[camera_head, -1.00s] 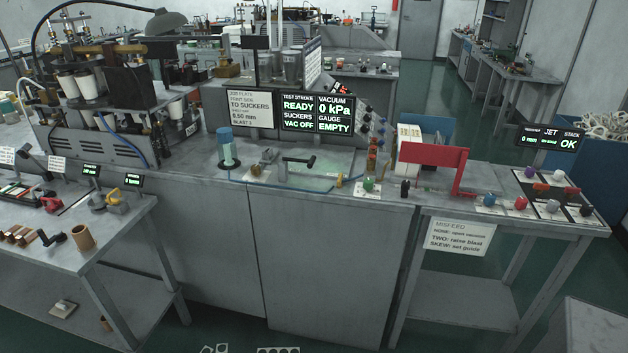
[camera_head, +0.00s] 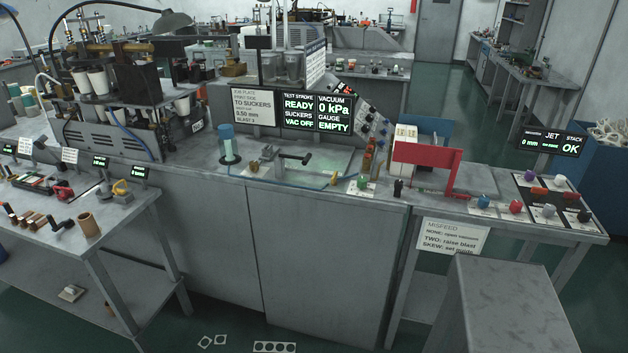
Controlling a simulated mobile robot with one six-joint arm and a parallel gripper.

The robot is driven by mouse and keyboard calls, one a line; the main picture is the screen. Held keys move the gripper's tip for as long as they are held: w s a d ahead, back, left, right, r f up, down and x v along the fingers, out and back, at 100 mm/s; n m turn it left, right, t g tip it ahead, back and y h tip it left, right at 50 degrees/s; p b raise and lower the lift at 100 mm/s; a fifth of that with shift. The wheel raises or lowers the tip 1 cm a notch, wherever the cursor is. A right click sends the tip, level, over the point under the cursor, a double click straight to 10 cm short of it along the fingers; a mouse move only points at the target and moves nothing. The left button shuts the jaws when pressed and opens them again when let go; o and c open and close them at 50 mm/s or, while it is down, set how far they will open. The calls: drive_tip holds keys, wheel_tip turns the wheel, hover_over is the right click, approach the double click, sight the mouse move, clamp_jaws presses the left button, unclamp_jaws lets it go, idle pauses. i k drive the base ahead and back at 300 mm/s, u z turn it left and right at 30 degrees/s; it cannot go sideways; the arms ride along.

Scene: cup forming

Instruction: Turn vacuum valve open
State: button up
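A black-handled lever (camera_head: 293,158) with a brass fitting at its left sits on the bench top, by a clear plate with blue tubing. It looks like a valve, but I cannot read a label that names it the vacuum valve. The black display (camera_head: 317,112) behind it reads VACUUM 0 kPa, SUCKERS VAC OFF, TEST STROKE READY, GAUGE EMPTY. A green knob (camera_head: 363,183) on a white plate and a row of coloured knobs (camera_head: 515,206) stand further right. My gripper is not in view.
A blue-capped cylinder (camera_head: 228,145) stands left of the lever. A red bracket (camera_head: 428,158) rises at the right. A grey block (camera_head: 505,300) stands in front at the lower right. A tool table (camera_head: 75,235) is at the left. Floor shows between them.

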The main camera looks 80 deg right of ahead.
sight(334, 182)
drive_tip(key=u, duration=0.05)
drive_tip(key=k, duration=1)
drive_tip(key=z, duration=1.25)
drive_tip(key=i, duration=0.45)
drive_tip(key=u, duration=0.05)
